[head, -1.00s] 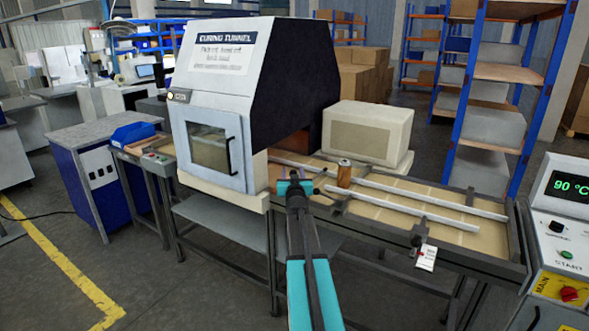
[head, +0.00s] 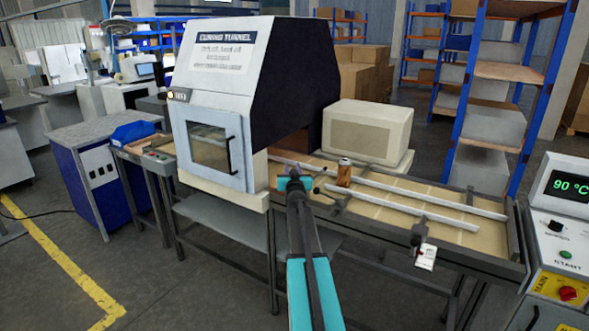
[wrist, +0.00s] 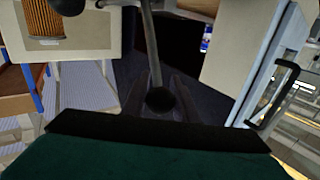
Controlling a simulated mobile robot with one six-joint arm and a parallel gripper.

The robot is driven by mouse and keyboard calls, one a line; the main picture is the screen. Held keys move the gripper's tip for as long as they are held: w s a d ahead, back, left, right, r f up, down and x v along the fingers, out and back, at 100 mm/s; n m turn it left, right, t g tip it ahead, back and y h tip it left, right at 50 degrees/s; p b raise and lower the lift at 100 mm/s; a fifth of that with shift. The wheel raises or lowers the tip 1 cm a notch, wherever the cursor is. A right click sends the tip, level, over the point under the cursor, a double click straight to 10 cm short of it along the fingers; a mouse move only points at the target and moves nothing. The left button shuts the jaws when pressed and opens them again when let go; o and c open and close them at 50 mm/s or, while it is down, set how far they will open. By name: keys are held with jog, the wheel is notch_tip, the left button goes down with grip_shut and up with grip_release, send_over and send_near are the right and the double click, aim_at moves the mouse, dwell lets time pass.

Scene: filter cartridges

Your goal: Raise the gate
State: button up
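A lever rod with a black ball knob (wrist: 160,100) shows in the middle of the wrist view. The rod rises from the knob to the top of the picture. My gripper (wrist: 160,92) has its dark fingers apart, one on each side of the knob; I see no clear contact. In the head view my gripper (head: 293,172) is at the conveyor beside the tunnel mouth, with the lever's knob (head: 317,190) close on its right. The gate's bar (head: 338,204) lies low by the conveyor, partly hidden. An orange-brown filter cartridge (head: 344,173) stands upright on the belt behind it.
The curing tunnel (head: 262,85) stands just left of my gripper, its windowed door closed. Guide rails (head: 420,192) run along the conveyor. A beige box (head: 367,132) stands behind the belt. A tagged clamp (head: 419,237) is on the front edge. A control panel (head: 562,240) is at right.

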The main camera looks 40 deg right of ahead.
jog(key=shift+w+a, duration=0.1)
grip_shut()
jog(key=shift+f+b, duration=0.15)
jog(key=shift+b, duration=0.15)
